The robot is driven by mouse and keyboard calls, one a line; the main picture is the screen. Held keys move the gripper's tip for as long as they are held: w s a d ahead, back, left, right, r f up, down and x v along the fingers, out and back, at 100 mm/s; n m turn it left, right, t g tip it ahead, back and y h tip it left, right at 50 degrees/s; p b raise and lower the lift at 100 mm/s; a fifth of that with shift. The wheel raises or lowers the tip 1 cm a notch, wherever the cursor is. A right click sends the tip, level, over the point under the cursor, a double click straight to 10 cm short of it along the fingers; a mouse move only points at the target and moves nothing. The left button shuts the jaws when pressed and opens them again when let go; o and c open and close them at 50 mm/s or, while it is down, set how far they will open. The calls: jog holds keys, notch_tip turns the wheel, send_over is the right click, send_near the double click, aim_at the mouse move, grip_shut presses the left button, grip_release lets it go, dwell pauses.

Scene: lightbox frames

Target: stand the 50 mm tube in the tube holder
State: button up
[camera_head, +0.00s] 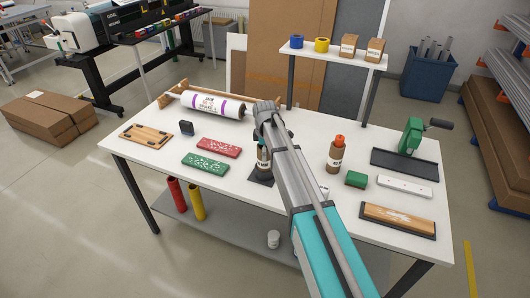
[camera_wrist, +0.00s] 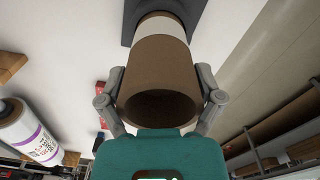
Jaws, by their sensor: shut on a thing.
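The brown cardboard tube (camera_wrist: 155,60) with a white band fills the middle of the wrist view, its open end facing my camera. My gripper (camera_wrist: 160,82) is shut on it, one finger on each side. In the head view the tube (camera_head: 263,155) stands about upright below my gripper (camera_head: 265,138), partly covered by my arm. The dark square tube holder (camera_head: 259,180) is on the table under it and also shows behind the tube's far end in the wrist view (camera_wrist: 131,22). I cannot tell whether that end is seated or just above the holder.
A red plate (camera_head: 219,148) and green plate (camera_head: 205,164) lie left of the holder. A bottle (camera_head: 335,157) with an orange cap and a green block (camera_head: 356,179) stand right of my arm. A wrapped roll (camera_head: 215,104) lies at the back left. The front left table is clear.

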jog(key=shift+f+b, duration=0.8)
jog(key=shift+f, duration=0.05)
jog(key=o, duration=0.9)
jog(key=shift+o, duration=0.2)
jog(key=shift+r, duration=0.15)
notch_tip(320, 180, up, 11)
jog(key=p, duration=1.1)
jog(key=shift+p, duration=0.3)
jog(key=shift+r, duration=0.1)
jog(key=s+d+f+m+b, duration=0.2)
jog(key=s+d+m, duration=0.6)
jog(key=s, duration=0.5)
jog(key=s+d+f+m+b, duration=0.2)
jog(key=s+d+m, duration=0.7)
jog(key=s+d, duration=0.4)
jog(key=shift+d+f+m+b, duration=0.25)
jog(key=shift+m+b, duration=0.05)
